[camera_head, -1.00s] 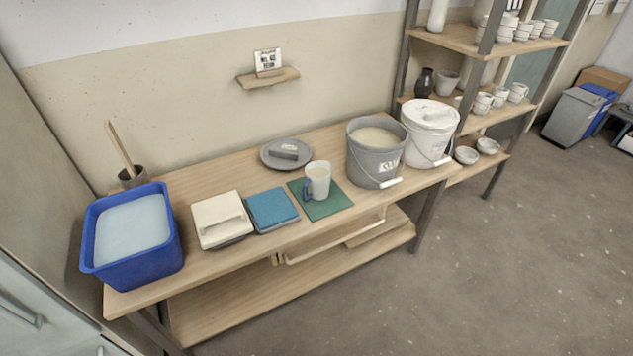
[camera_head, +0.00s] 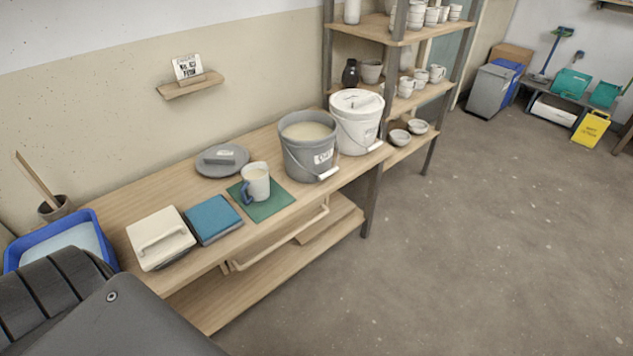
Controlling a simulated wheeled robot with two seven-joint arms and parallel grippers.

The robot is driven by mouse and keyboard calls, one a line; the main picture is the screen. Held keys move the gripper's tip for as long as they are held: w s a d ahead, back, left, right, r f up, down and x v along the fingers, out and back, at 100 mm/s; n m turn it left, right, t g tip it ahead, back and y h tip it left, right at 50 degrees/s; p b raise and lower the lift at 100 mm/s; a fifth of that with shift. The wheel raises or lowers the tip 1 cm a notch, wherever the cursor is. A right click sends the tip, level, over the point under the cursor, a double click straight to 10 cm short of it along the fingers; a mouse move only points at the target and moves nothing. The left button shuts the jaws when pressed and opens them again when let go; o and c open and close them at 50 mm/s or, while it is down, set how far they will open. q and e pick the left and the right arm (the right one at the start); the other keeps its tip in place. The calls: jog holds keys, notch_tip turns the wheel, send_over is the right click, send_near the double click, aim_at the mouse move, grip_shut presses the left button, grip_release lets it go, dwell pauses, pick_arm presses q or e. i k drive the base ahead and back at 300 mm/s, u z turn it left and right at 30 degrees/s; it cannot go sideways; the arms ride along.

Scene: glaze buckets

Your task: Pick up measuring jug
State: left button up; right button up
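The measuring jug (camera_head: 257,181) is a pale cup-like jug with a blue handle on its left side. It stands upright on a green mat (camera_head: 266,205) on the wooden bench. Cream-coloured contents show at its top. A dark grey arm part of mine (camera_head: 100,310) fills the lower left corner and covers part of the blue tub and the bench's left end. Neither gripper's fingers show in the view.
Near the jug stand an open grey bucket (camera_head: 308,150), a white lidded bucket (camera_head: 356,124), a grey lid (camera_head: 221,160), a blue block (camera_head: 213,219) and a cream box (camera_head: 160,238). A blue tub (camera_head: 75,234) is at left. Open floor lies at right.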

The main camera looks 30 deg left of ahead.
aim_at(255, 175)
jog(key=z, duration=0.15)
jog(key=i, duration=3.4)
jog(key=u, duration=4.3)
jog(key=i, duration=0.1)
jog(key=z, duration=0.7)
